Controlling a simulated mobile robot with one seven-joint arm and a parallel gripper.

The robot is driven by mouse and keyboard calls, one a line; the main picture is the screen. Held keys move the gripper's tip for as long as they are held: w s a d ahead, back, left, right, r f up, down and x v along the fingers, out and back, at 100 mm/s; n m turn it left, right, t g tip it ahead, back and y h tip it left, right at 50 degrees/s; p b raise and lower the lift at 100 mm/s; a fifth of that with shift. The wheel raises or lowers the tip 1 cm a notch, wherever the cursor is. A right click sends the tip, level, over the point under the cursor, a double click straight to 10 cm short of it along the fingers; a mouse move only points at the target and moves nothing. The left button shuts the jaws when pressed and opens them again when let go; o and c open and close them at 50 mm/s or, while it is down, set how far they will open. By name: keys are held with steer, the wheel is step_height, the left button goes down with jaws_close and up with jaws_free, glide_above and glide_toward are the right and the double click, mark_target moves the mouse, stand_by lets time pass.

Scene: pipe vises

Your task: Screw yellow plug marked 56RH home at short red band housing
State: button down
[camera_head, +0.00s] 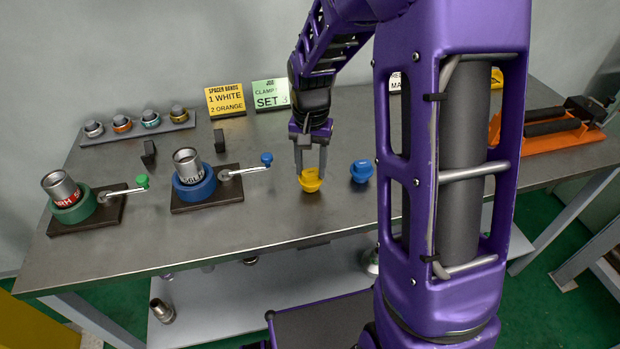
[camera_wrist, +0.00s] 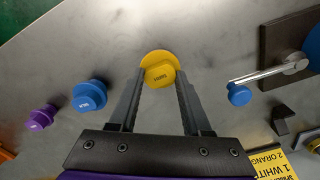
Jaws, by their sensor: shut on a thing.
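The yellow plug (camera_head: 311,181) is between the fingertips of my gripper (camera_head: 311,172), at the bench top in front of the two vises' right side. In the wrist view the yellow plug (camera_wrist: 159,66) has a wide flange and small dark lettering too fine to read surely. My gripper (camera_wrist: 160,85) is shut on it. A metal housing with a red band (camera_head: 61,188) stands upright in the green vise (camera_head: 74,207) at far left. Another metal housing (camera_head: 187,165) stands in the blue vise (camera_head: 194,187); its lettered band is partly hidden by the vise ring.
A blue plug (camera_head: 361,171) stands right of my gripper; a purple plug (camera_wrist: 41,118) shows in the wrist view. Vise handles end in green (camera_head: 142,181) and blue (camera_head: 267,159) knobs. A rack of banded fittings (camera_head: 137,127) and signs (camera_head: 226,100) stand behind.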

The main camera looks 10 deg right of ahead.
mark_target(311, 172)
steer(key=shift+r+p, duration=1.7)
steer(key=shift+r, duration=0.65)
